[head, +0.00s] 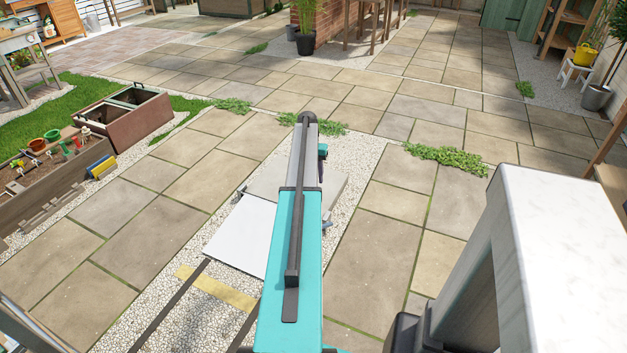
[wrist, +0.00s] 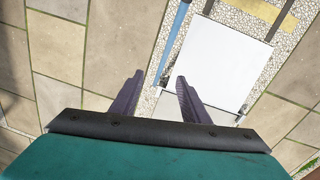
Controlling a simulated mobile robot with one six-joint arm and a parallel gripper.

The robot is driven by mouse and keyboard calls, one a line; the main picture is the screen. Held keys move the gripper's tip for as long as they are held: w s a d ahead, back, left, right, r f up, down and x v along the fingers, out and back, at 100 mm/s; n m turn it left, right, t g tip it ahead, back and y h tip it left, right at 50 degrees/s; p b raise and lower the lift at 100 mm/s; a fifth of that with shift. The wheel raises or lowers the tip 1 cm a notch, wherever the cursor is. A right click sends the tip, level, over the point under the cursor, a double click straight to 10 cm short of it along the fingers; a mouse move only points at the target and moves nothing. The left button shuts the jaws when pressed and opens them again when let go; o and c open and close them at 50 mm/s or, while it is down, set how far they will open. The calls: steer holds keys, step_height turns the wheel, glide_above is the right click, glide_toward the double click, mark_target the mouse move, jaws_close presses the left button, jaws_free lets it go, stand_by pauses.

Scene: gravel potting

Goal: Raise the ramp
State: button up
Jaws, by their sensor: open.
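A pale, flat panel (head: 238,236), which looks like the ramp, lies on the gravel, partly hidden by my arm. It also shows in the wrist view (wrist: 217,58), beyond my gripper. It adjoins a grey platform (head: 335,187). A slim blue bar (wrist: 176,38) runs along the panel's left side in the wrist view; its lower end appears between my fingertips, at a depth I cannot judge. My gripper (wrist: 160,78) is open, with two dark purple fingers apart and nothing visibly held. In the head view my arm mostly hides it.
Dark rails and a yellow strip (head: 216,288) lie on the gravel in front of the panel. A wooden planter (head: 40,200) with small pots and a brown box (head: 125,127) stand left. A white-topped block (head: 560,240) stands close at right.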

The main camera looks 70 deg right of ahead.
step_height(320, 180, up, 12)
steer(key=w, duration=0.1)
steer(key=shift+f+b, duration=0.2)
steer(key=shift+b, duration=0.1)
steer(key=shift+d, duration=0.1)
stand_by(0.4)
